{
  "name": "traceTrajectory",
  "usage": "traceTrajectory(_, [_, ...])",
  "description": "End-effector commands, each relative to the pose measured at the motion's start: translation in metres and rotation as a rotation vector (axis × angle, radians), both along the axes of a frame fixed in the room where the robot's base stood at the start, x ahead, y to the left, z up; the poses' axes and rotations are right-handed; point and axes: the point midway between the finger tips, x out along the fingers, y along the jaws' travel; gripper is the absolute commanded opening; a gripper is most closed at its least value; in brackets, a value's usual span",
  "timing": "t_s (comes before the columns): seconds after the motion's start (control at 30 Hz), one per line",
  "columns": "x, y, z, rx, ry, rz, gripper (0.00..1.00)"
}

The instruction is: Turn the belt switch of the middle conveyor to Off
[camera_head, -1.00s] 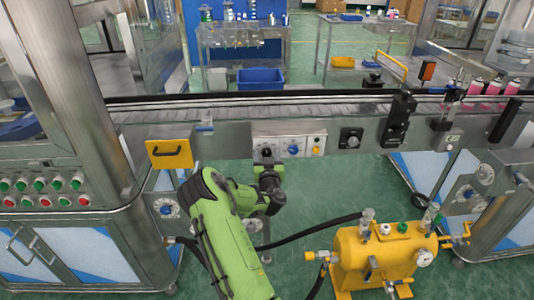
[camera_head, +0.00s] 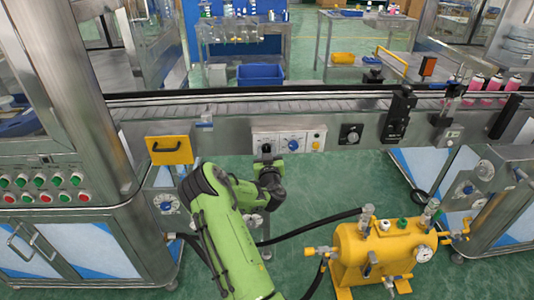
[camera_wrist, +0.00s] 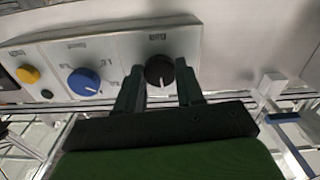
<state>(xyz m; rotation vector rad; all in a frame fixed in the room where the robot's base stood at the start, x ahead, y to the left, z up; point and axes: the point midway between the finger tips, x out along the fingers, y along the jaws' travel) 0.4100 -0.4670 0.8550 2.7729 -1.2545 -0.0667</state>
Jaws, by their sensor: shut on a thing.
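A grey control panel (camera_head: 279,135) sits on the front of the middle conveyor (camera_head: 230,130). It carries a black knob (camera_wrist: 159,70), a blue knob (camera_head: 293,145) and a yellow button (camera_head: 316,146). The panel's labels are too small to read. My gripper (camera_wrist: 159,88) is at the black knob, with one finger on each side of it, shut on it. A pale mark shows near the knob's lower edge in the wrist view. In the head view my gripper (camera_head: 267,158) mostly hides this knob.
A black dial (camera_head: 351,134) and black brackets (camera_head: 398,115) are on the conveyor front to the right. A yellow handled plate (camera_head: 169,150) is to the left. A yellow tank (camera_head: 385,250) with a black hose stands on the floor at right.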

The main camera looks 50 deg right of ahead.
Motion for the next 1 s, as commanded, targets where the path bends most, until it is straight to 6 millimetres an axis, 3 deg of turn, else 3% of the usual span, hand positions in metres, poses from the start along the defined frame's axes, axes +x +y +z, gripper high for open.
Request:
traceTrajectory(0.6, [0.0004,0.0004,-0.0005,-0.342,0.391,0.001,0.07])
traceTrajectory(1.0, [0.0003,0.0004,-0.0008,-0.484,0.553,0.001,0.07])
